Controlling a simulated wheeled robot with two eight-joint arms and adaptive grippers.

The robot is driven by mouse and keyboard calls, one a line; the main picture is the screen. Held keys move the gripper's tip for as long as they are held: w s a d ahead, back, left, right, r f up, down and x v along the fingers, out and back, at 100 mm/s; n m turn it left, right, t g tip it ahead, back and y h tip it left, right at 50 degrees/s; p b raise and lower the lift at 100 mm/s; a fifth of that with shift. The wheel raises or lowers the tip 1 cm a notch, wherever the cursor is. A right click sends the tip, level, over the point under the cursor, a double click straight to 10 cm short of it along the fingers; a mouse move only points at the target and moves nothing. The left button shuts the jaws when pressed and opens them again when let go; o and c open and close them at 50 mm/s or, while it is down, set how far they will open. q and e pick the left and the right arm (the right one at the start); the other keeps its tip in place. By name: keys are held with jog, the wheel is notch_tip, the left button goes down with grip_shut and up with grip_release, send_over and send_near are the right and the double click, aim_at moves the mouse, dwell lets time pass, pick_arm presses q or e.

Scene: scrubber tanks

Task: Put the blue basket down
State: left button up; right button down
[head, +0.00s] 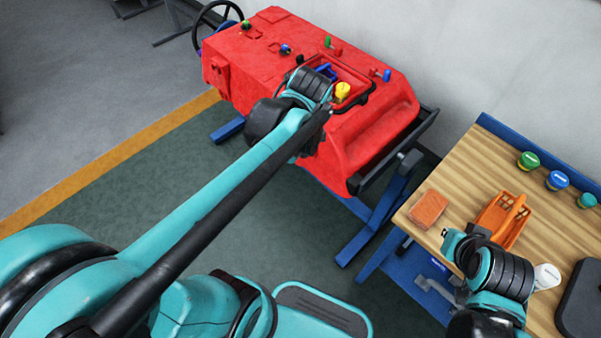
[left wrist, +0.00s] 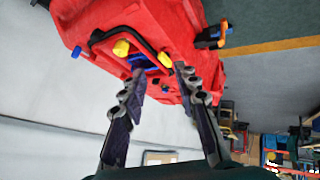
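A blue piece (head: 327,71), likely the blue basket, shows in the open recess of the red scrubber tank (head: 262,52). In the left wrist view, blue parts (left wrist: 150,66) show in the dark-rimmed recess beyond my fingers. My left gripper (left wrist: 160,78) has its two fingers spread apart, with nothing clearly held between them. In the head view its fingers are hidden by my own wrist, which is over the near side of the tank. My right gripper (head: 458,250) is at the workbench beside an orange basket; its finger opening is not clear.
The wooden workbench (head: 460,190) at right carries an orange basket (head: 503,218), an orange sponge-like block (head: 428,207), a white cup (head: 546,276) and green and blue lidded jars (head: 557,180). A yellow cap (head: 343,90) is at the recess.

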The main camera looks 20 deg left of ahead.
pick_arm(q)
jog(key=s+d+f+m+h, duration=0.1)
jog(key=s+d+f+m, duration=0.1)
jog(key=s+m, duration=0.3)
jog(key=s+d+f+m+h, duration=0.1)
jog(key=s+d+f+m, duration=0.2)
jog(key=s, duration=0.9)
jog(key=shift+f+m+h, duration=0.2)
jog(key=shift+m+h, duration=0.2)
jog(key=shift+m, duration=0.8)
jog(key=shift+d, duration=0.1)
grip_shut()
